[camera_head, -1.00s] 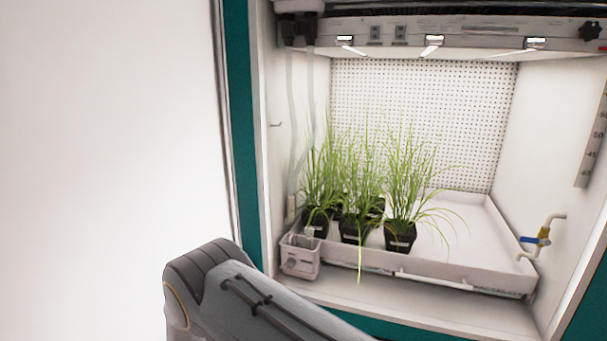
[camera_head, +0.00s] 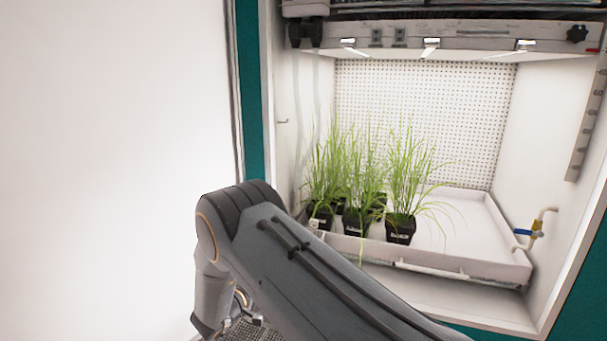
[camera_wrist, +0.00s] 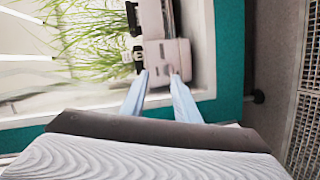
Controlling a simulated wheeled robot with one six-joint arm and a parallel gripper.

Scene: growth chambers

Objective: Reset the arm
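My arm reaches across the bottom of the head view, and its elbow stands in front of the chamber's lower left corner. My gripper (camera_wrist: 157,76) shows in the wrist view with two pale blue fingers apart. I see nothing held between them. Beyond the fingertips is a small white box (camera_wrist: 168,52) at the tray's corner. I cannot tell how far it is from the fingers. In the head view the gripper is out of sight, and my arm covers most of the box.
Several black pots of tall grass (camera_head: 400,230) stand on the left of a white tray (camera_head: 470,262); the tray's right part is bare. A valve with a blue handle (camera_head: 530,233) is on the right wall. A teal frame (camera_head: 248,90) borders the opening.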

